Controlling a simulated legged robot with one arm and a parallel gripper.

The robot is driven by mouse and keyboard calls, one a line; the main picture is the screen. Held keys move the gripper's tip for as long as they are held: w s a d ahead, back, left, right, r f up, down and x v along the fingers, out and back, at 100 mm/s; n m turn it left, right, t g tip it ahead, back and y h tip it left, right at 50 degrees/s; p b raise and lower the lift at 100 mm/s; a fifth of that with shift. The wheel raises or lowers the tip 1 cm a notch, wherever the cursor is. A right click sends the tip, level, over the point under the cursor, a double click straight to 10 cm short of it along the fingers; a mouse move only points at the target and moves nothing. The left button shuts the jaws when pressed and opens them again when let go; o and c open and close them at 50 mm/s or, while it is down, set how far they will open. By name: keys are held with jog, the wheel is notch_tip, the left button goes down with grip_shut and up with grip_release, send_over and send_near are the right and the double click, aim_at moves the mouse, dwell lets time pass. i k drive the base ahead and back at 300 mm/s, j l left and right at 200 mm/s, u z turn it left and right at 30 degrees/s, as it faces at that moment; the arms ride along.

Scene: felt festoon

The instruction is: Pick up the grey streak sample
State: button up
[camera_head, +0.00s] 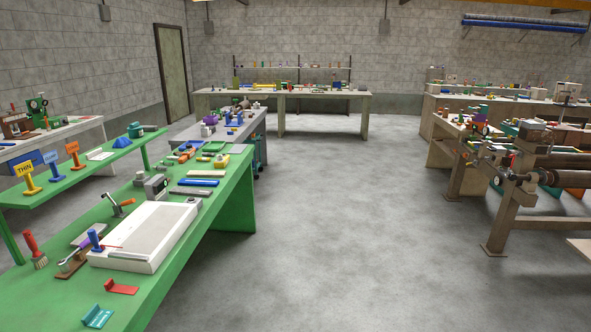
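I cannot make out for certain which thing is the grey streak sample. A flat dark grey bar (190,191) lies on the green workbench (243,184), just behind the white tray-like slab (146,232). A small grey block-shaped device (156,187) stands to the left of the bar. My gripper is not in this view.
The green bench holds a brush (35,249), a red bracket (121,287), a teal bracket (97,316) and a blue bar (198,182). A raised green shelf (80,172) with signs runs along its left. The concrete floor (330,230) to the right is clear. Wooden-framed machinery (515,200) stands far right.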

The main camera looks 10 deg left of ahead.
aim_at(180, 191)
jog(key=i, duration=1.85)
jog(key=i+u, duration=0.35)
jog(key=i, duration=0.15)
jog(key=i+l+u, duration=0.1)
jog(key=i+u, duration=0.2)
jog(key=i, duration=0.15)
jog(key=i+l+u, duration=0.2)
jog(key=i+u, duration=0.15)
jog(key=i+l+u, duration=0.35)
jog(key=i, duration=0.2)
